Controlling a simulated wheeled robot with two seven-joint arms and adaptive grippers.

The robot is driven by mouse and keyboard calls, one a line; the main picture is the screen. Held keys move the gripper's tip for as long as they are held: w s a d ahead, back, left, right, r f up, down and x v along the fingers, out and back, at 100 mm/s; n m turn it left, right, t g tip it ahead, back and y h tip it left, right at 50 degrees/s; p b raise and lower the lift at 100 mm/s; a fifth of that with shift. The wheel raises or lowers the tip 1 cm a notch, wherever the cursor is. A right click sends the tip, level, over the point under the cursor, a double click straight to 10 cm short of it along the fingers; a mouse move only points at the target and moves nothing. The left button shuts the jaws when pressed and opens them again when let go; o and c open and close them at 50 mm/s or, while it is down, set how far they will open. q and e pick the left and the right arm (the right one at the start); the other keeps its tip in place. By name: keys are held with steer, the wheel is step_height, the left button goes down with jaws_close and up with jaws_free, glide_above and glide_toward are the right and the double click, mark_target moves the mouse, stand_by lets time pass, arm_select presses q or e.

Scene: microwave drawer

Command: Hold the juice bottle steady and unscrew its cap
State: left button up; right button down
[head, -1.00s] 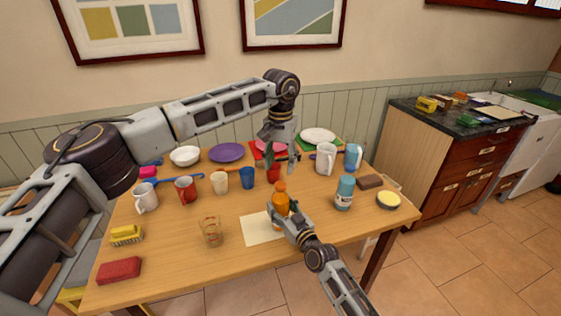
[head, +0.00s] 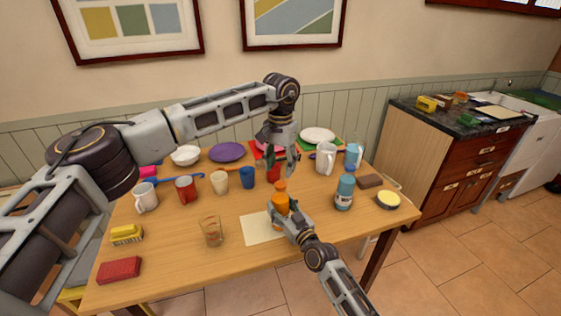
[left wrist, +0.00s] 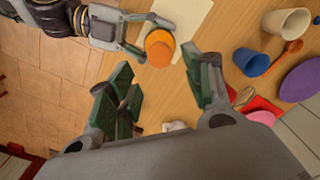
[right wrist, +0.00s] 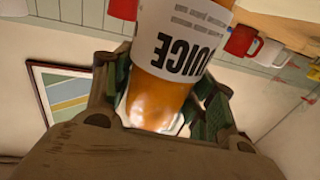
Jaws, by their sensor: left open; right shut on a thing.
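The orange juice bottle (head: 281,204) stands upright near the front middle of the table, at the cream mat. Its orange cap (head: 281,186) faces up and also shows from above in the left wrist view (left wrist: 159,46). My right gripper (head: 278,215) is shut around the bottle's body. In the right wrist view the bottle's white label (right wrist: 180,42) reads JUICE, and the fingers (right wrist: 163,90) flank the orange body. My left gripper (head: 282,162) is open and empty, above and behind the bottle, apart from the cap. Its spread fingers show in the left wrist view (left wrist: 165,82).
A clear glass (head: 211,231) stands left of the bottle, and a blue bottle (head: 345,192) to its right. Several cups, including a blue one (head: 247,178), and plates stand behind. A red block (head: 119,270) lies at front left. The table front is mostly clear.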

mark_target(280, 184)
arm_select(q)
steer(key=shift+f, duration=3.45)
steer(key=shift+c, duration=0.3)
steer(key=c, duration=1.1)
steer(key=shift+o, duration=0.2)
jaws_close()
